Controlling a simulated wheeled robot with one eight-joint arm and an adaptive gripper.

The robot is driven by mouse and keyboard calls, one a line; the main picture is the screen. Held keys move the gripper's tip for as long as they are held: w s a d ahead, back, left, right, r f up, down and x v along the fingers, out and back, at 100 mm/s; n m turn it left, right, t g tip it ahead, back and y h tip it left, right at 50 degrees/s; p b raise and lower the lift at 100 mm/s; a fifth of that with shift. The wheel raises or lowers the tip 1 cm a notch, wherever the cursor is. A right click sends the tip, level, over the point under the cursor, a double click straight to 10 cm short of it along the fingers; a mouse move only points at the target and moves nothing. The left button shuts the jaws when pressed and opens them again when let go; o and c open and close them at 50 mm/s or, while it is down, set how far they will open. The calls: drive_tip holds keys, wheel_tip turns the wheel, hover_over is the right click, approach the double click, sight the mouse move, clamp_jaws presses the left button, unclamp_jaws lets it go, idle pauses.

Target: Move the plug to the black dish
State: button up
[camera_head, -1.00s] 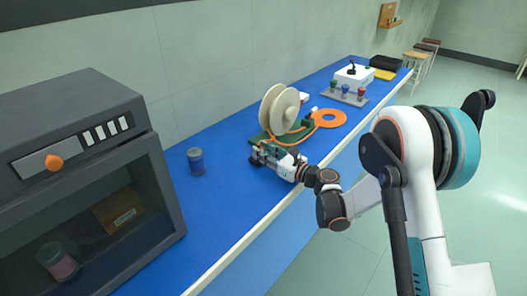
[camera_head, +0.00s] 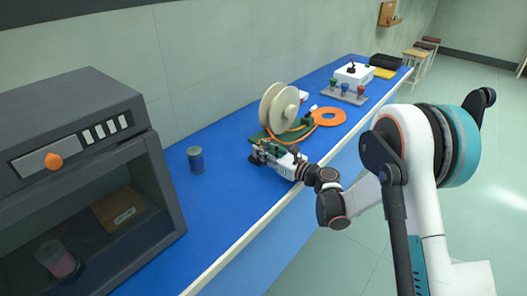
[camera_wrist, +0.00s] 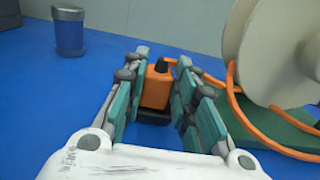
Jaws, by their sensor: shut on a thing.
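The plug is an orange block (camera_wrist: 157,85) with a dark tip on top. It sits between my gripper's teal finger pads in the wrist view. My gripper (camera_head: 263,153) is shut on it, low over the blue bench in front of the spool. The plug is hidden by the fingers in the head view. A dark flat shape shows just below the plug in the wrist view; I cannot tell what it is. A black, low item (camera_head: 387,61) at the far end of the bench looks like the black dish.
A cream spool (camera_head: 280,107) with orange cable stands on a green base, right of my gripper in the wrist view. A blue-grey canister (camera_head: 195,159) stands left. Farther back lie an orange ring (camera_head: 329,116), a rack of knobs (camera_head: 344,94) and a yellow item (camera_head: 384,73).

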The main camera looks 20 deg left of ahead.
drive_tip(key=shift+f, duration=0.55)
idle(0.4)
drive_tip(key=o, duration=0.8)
drive_tip(key=shift+v, duration=5.5)
